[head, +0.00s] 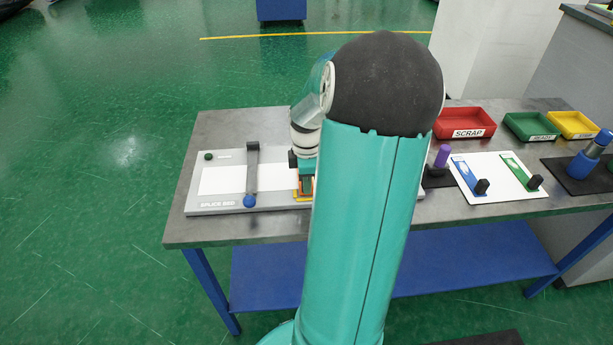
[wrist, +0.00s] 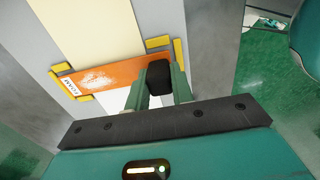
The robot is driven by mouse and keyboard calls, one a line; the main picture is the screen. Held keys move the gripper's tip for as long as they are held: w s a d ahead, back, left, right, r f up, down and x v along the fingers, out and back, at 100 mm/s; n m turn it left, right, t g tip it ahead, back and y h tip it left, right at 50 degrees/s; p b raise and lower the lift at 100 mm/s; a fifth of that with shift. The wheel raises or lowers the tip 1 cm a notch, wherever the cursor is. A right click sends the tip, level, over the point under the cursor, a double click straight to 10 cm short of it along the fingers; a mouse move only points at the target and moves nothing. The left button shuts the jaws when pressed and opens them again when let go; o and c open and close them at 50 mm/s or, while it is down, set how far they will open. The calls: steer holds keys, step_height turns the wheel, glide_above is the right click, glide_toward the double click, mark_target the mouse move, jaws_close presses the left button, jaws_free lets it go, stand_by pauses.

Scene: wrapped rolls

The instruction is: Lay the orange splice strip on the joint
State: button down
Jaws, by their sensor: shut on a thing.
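The orange splice strip (wrist: 108,76) has a white label at its left end and a black grip block (wrist: 158,77) at its right end. My gripper (wrist: 160,82) is shut on that block. The strip lies across, between yellow corner marks (wrist: 158,42), with a cream sheet beyond it and a white one on the near side. I cannot tell whether it touches the surface. In the head view my gripper (head: 306,182) is over the right part of the splice bed (head: 222,208), partly hidden by my arm. The joint itself is covered.
A clamp bar with a blue knob (head: 250,201) crosses the bed left of my gripper. To the right are a white board (head: 490,168) with blue and green strips, a red SCRAP tray (head: 465,122), green and yellow trays, and a blue tool holder (head: 582,166).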

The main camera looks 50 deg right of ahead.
steer(key=c, duration=1.1)
jaws_free()
step_height(320, 180, up, 14)
steer(key=shift+f, duration=0.1)
